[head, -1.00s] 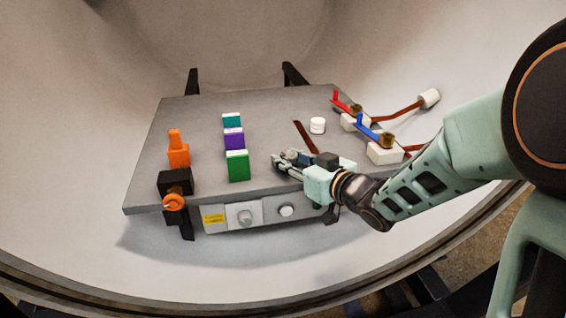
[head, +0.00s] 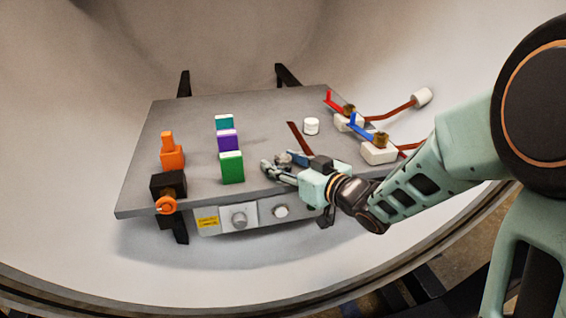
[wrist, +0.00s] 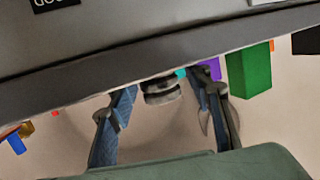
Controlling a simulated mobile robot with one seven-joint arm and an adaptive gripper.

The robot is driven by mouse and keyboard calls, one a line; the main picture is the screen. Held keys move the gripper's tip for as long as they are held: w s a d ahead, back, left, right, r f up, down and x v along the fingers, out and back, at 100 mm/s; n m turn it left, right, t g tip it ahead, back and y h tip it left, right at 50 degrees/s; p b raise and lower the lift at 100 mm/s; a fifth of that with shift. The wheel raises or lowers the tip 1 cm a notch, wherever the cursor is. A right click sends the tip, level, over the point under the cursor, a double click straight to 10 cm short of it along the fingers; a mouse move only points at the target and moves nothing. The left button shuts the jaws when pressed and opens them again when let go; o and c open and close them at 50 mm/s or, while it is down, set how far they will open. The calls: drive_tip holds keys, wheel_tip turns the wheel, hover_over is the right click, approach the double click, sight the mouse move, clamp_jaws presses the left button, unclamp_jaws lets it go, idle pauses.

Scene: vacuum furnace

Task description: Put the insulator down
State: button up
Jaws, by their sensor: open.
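The insulator, a small white ribbed cylinder (head: 311,126), stands upright on the grey table top, beside a dark red-brown strip. My gripper (head: 273,163) is low at the table's front edge, nearer the front than the insulator and to the right of the green block (head: 232,168). In the wrist view the picture is upside down. The two fingers (wrist: 163,110) are spread apart there. A ribbed round piece (wrist: 162,90), apparently the insulator, shows in the gap between them, darker than in the head view. I see no contact with the fingers.
Purple (head: 228,140) and teal (head: 224,121) blocks stand behind the green one. An orange piece (head: 172,157) is at left, near a black clamp (head: 168,186). Red (head: 336,104) and blue (head: 362,130) levers stand at right.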

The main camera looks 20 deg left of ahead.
drive_tip(key=shift+s+d+r, duration=0.1)
drive_tip(key=shift+d+r, duration=0.1)
drive_tip(key=shift+r, duration=0.05)
drive_tip(key=p+v, duration=0.2)
drive_tip(key=v, duration=0.9)
drive_tip(key=shift+s+d+p, duration=0.2)
drive_tip(key=shift+p, duration=0.1)
